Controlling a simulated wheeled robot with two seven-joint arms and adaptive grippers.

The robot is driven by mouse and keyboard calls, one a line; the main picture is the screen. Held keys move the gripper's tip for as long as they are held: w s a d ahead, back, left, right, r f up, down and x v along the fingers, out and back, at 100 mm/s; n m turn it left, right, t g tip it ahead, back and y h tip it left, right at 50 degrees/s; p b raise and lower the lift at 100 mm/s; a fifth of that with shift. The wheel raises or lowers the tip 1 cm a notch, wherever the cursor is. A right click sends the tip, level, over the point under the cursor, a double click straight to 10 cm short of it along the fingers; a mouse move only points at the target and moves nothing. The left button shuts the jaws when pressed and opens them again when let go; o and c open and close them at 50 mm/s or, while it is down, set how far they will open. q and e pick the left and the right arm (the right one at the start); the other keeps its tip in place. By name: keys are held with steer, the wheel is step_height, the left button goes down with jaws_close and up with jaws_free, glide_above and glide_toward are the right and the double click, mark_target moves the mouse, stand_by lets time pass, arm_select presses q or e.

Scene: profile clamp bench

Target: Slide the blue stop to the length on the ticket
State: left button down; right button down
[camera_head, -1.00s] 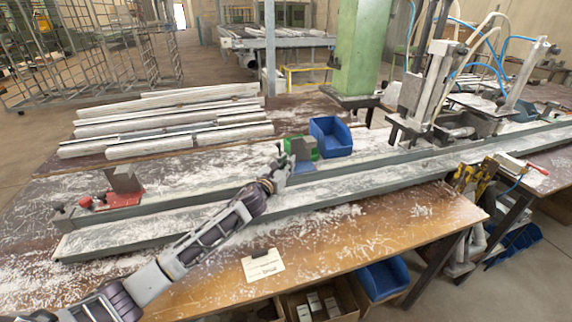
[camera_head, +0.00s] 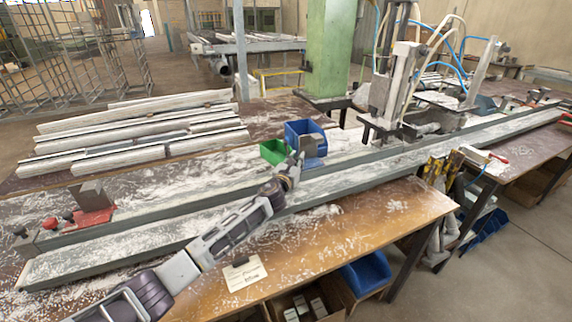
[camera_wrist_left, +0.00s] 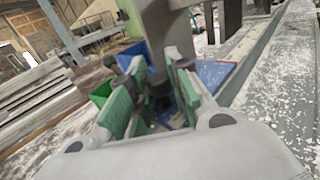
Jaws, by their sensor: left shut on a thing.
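The blue stop (camera_head: 314,147), a grey upright block with blue at its base, sits on the long metal rail (camera_head: 150,206). Its blue base also shows in the left wrist view (camera_wrist_left: 214,73). My left gripper (camera_head: 294,165) is at the stop's near left side. In the left wrist view its green-padded fingers (camera_wrist_left: 160,88) are closed around a dark knob of the stop, partly hidden between them. My right gripper is not in view.
A red stop (camera_head: 93,218) with a grey block sits at the rail's left end. A green bin (camera_head: 272,151) and a blue bin (camera_head: 298,129) stand behind the rail. White profiles (camera_head: 140,130) lie at the back left. A clamp machine (camera_head: 395,95) stands further right.

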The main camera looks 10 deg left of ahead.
arm_select(q)
steer(key=shift+w+d+r, duration=0.15)
steer(key=shift+w+d, duration=0.35)
steer(key=shift+d, duration=0.15)
steer(key=c, duration=1.3)
jaws_free()
steer(key=shift+s+a, duration=0.25)
steer(key=shift+s, duration=0.7)
steer(key=shift+s+a, duration=0.3)
steer(key=shift+s, duration=1.35)
steer(key=shift+s+a, duration=0.3)
steer(key=shift+s, duration=1.35)
steer(key=shift+s+a, duration=0.3)
steer(key=shift+s, duration=1.35)
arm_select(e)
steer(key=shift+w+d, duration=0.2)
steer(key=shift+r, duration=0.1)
